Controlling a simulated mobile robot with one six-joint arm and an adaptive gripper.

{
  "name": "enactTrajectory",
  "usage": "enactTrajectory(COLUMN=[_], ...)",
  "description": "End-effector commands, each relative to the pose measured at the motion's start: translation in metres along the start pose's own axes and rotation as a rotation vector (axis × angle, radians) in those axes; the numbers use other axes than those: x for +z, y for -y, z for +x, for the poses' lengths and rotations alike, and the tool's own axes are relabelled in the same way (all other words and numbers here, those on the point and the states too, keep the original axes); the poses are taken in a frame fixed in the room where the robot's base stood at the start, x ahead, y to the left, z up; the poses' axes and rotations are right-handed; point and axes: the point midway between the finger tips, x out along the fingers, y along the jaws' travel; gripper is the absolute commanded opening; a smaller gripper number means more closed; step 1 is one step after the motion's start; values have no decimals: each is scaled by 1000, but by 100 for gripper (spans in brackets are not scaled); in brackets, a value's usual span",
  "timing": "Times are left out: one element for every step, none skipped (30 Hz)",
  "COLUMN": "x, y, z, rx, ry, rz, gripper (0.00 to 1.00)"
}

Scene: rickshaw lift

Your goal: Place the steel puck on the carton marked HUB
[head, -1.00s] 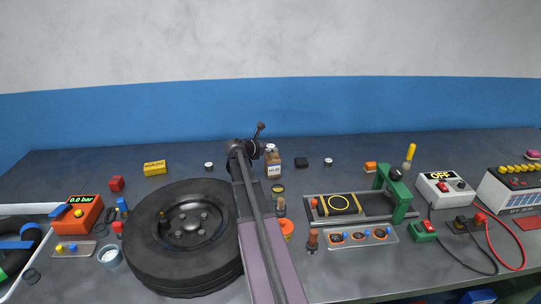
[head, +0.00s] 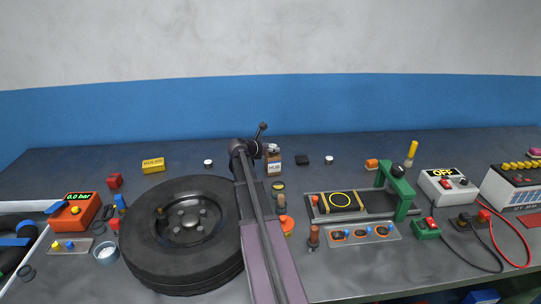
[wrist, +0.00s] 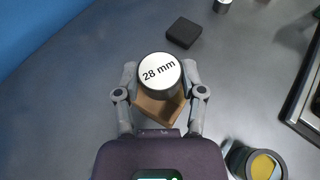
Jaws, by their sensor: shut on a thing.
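The steel puck, a dark round piece with a white top reading "28 mm" (wrist: 160,71), is between the two fingers of my gripper (wrist: 160,78) in the wrist view. My gripper is shut on it. The brown carton (wrist: 158,107) shows below the puck, partly hidden by the puck and fingers. In the head view the carton marked HUB (head: 274,168) stands upright behind the arm, right of the tyre. The puck (head: 272,147) shows at the carton's top. I cannot tell whether it touches the carton. My gripper (head: 266,148) is small and partly dark there.
A black block (head: 302,160) lies right of the carton, with a small white-topped piece (head: 329,160) beyond. A yellow-topped dark cylinder (head: 278,186) stands in front. The tyre (head: 187,240) fills the front left. A green-framed fixture (head: 392,190) stands right. The bench behind the carton is clear.

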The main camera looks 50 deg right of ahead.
Motion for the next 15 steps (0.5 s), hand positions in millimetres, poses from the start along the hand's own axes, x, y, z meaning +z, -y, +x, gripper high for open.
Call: enactTrajectory(x=[-6, -8, -9, -9, -10, -10, -10, -10, -9, -9, -9, -9, -9, -9, -9], y=[0, 0, 0, 0, 0, 0, 0, 0, 0, 0, 0, 0, 0, 0, 0], z=[3, 3, 4, 4, 4, 4, 4, 4, 4, 4, 4, 4, 4, 4, 4], rx=[0, 0, 0, 0, 0, 0, 0, 0, 0, 0, 0, 0, 0, 0, 0], ry=[1, 1, 1, 1, 1, 1, 1, 1, 1, 1, 1, 1, 1, 1, 1], rz=[0, 0, 0, 0, 0, 0, 0, 0, 0, 0, 0, 0, 0, 0, 0], gripper=[0, 0, 0, 0, 0, 0, 0, 0, 0, 0, 0, 0, 0, 0, 0])
